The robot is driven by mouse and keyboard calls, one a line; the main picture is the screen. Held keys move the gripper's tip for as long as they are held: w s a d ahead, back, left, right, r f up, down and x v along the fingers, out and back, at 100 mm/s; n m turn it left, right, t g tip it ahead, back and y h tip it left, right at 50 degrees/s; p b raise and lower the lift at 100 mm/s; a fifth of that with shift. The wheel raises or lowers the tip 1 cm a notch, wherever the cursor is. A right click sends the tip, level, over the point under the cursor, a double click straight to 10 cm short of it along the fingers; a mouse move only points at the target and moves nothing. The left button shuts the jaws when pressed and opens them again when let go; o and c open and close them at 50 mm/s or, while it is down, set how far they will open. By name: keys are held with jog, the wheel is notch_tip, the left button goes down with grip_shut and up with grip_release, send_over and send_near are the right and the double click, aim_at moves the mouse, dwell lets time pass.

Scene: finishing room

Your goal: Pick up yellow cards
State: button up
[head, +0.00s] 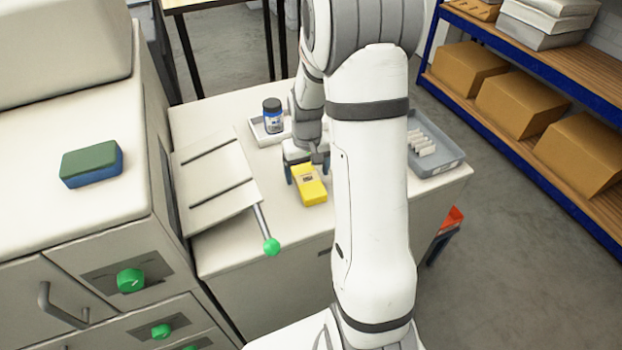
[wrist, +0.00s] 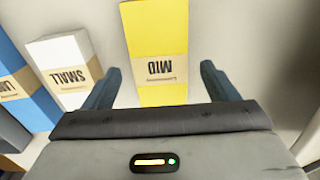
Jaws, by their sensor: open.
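In the head view the yellow pack (head: 311,188) lies on the white bench top, just in front of my gripper. My gripper (wrist: 161,72) is open, with one dark blue finger on each side of the pack's near end. The pack appears to lie between the fingers' lines, with a gap on both sides. In the head view my gripper (head: 305,172) is partly hidden by my arm.
In the wrist view a white pack marked "SMALL" (wrist: 68,66) and a blue pack (wrist: 20,80) stand left of the yellow one. A trimmer (head: 215,178) with a green-knobbed lever is left, a jar (head: 272,115) behind, a grey tray (head: 440,160) right.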

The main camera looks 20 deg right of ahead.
notch_tip(320, 180, down, 2)
jog(key=shift+f, duration=0.1)
jog(key=c, duration=1.2)
